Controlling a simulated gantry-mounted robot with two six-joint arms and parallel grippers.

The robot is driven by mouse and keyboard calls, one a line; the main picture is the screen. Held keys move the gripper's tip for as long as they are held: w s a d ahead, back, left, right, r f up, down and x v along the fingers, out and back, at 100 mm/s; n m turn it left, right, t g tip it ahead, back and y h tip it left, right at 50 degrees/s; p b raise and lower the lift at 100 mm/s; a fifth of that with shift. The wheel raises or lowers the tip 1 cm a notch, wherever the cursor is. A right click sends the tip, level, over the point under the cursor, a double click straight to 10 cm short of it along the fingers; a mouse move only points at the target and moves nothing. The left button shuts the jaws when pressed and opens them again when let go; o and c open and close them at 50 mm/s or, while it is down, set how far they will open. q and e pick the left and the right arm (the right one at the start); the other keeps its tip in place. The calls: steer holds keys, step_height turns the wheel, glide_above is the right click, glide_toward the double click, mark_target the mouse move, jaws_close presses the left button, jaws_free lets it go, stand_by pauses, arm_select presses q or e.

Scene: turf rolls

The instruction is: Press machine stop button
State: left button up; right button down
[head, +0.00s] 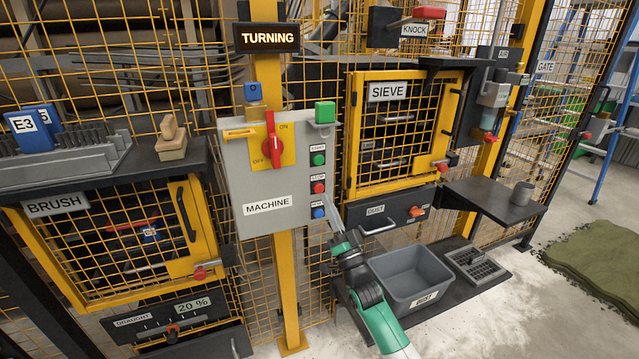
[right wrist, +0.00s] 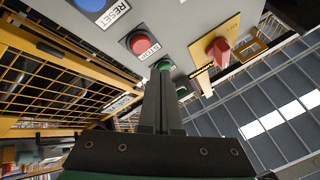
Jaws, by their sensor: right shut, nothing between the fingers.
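The grey machine panel (head: 240,185) carries a green start button (head: 318,158), a red stop button (head: 318,188) and a blue reset button (head: 318,212) in a column. My right gripper (head: 328,222) is shut and empty, its fingers pointing up at the panel by the reset button in the head view. In the right wrist view the stop button (right wrist: 138,42) lies left of my fingertips (right wrist: 160,76). The tips there overlap the lower edge of the green start button (right wrist: 164,65). I cannot tell any contact. My left gripper is out of view.
A lit sign (head: 268,38) reads TURNING above the panel. A red rotary switch (head: 271,140) points to ON. Yellow mesh guards surround the panel. A grey dust bin (head: 412,278) stands below it, beside my right arm. A turf piece (head: 600,260) lies at right.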

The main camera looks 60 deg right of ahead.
steer(key=shift+s+a+p, duration=0.6)
steer(key=shift+s+a, duration=0.1)
steer(key=shift+s, duration=0.2)
